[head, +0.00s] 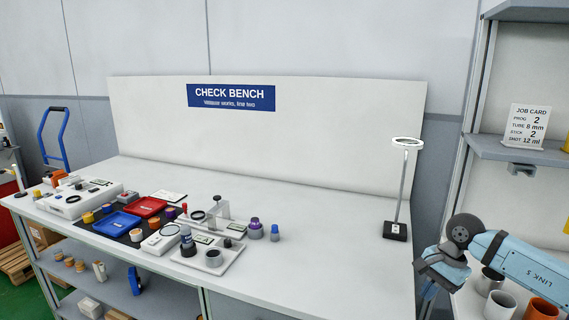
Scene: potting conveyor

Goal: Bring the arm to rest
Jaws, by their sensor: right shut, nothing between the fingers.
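My right arm comes in from the right edge, light blue with a dark grey round joint. My right gripper (431,279) hangs at the arm's end, off the right front corner of the bench. It is shut and holds nothing. It points down and left, and its fingertips are small in this view. My left gripper is not in view. The white check bench (330,240) fills the middle, and its right half near the gripper is bare.
A ring lamp (396,230) stands at the bench's right end. Blue tray (117,224), red tray (144,207) and instruments crowd the left half. At right a shelf rack (513,151) holds a job card (526,125), with pots (499,305) below, close to my right arm.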

